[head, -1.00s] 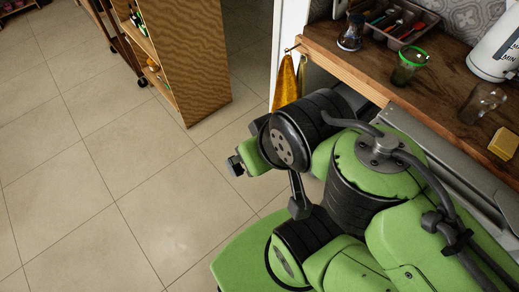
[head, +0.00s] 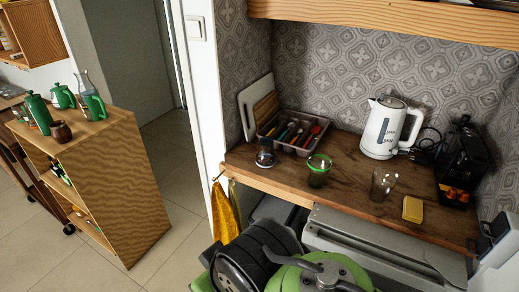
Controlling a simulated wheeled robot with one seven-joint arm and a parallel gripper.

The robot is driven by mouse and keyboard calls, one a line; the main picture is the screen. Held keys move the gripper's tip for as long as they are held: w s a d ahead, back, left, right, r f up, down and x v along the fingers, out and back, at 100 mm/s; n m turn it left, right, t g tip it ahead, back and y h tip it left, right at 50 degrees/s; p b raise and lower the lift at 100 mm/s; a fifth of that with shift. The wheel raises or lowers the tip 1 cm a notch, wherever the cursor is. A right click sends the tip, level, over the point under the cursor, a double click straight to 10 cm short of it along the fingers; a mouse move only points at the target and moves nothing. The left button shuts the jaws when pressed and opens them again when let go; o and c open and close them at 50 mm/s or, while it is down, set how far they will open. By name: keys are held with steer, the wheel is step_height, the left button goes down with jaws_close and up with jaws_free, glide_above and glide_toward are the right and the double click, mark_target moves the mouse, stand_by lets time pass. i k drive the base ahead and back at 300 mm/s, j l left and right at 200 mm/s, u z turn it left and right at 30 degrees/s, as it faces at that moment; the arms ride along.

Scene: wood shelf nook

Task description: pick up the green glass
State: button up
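The green glass (head: 317,178) stands upright on the wooden counter (head: 345,160) in the head view, near the counter's front edge. It is a clear green tumbler with a bright green rim. Nothing touches it. My gripper is not in view; only green and black links of my arm show at the bottom, in front of the counter and below the glass.
A cutlery tray (head: 293,132) stands behind the glass, with a small dark glass jar (head: 265,157) to its left. To the right are a clear glass (head: 382,184), a yellow sponge (head: 412,209) and a white kettle (head: 386,128). A shelf (head: 380,23) hangs above.

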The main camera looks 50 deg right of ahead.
mark_target(317, 173)
steer(key=z, duration=1.5)
steer(key=i+j+u, duration=0.15)
steer(key=i+j, duration=0.3)
